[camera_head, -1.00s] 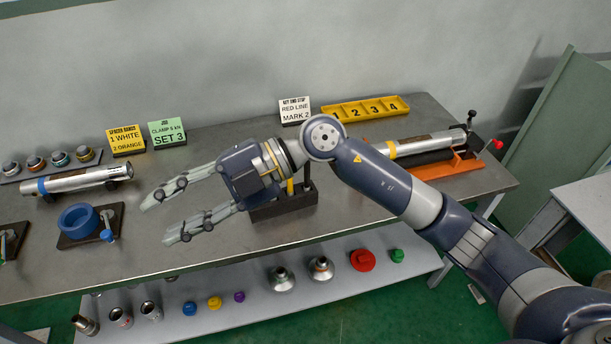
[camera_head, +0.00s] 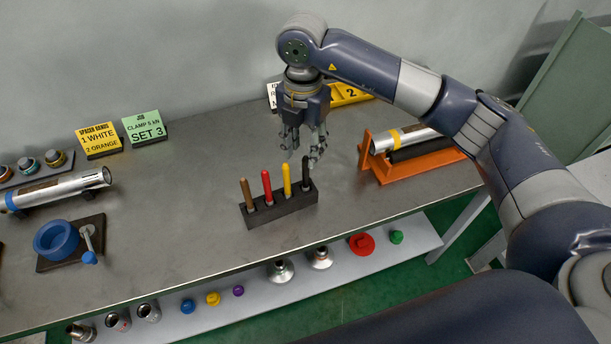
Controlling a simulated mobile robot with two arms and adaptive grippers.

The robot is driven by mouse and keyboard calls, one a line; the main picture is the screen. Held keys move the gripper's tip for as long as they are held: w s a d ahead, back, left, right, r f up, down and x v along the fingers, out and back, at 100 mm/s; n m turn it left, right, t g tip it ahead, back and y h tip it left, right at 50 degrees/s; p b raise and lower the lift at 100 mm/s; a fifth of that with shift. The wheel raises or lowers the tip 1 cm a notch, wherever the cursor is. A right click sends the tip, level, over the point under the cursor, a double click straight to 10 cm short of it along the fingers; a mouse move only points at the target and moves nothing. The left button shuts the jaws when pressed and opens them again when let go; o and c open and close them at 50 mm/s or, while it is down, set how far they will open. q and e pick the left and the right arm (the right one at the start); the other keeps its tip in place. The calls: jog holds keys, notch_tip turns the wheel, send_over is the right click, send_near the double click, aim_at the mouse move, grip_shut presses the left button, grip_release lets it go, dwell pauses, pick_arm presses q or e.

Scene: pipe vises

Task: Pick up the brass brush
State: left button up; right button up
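A black tool rack (camera_head: 280,210) stands on the workbench with several upright handles in it: a brown handle (camera_head: 247,193), a red handle (camera_head: 267,186), a yellow handle (camera_head: 286,180) and a black handle (camera_head: 306,172). The working ends are hidden in the rack, so I cannot tell which tool is the brass brush. My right gripper (camera_head: 303,157) points down over the right end of the rack, fingers apart, close to the black handle. Whether it touches that handle is unclear. My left gripper is out of view.
An orange pipe stand (camera_head: 415,164) holds a pipe to the right. A blue ring (camera_head: 57,240) on a vise base and a silver pipe (camera_head: 65,189) are at the left. Green (camera_head: 144,128) and yellow (camera_head: 99,140) signs stand behind.

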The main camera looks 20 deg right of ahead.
aim_at(305, 156)
jog(key=shift+w+f, duration=0.1)
jog(key=shift+f, duration=0.3)
jog(key=f, duration=0.1)
jog(key=f+p, duration=0.2)
jog(key=f, duration=0.1)
jog(key=shift+d+f, duration=0.1)
jog(key=shift+d, duration=0.2)
jog(key=shift+f, duration=0.35)
jog(key=shift+w+f, duration=0.1)
jog(key=shift+f, duration=0.05)
jog(key=shift+c, duration=0.2)
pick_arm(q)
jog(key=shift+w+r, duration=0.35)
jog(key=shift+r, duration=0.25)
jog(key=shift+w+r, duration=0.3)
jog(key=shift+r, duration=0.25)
pick_arm(e)
grip_shut()
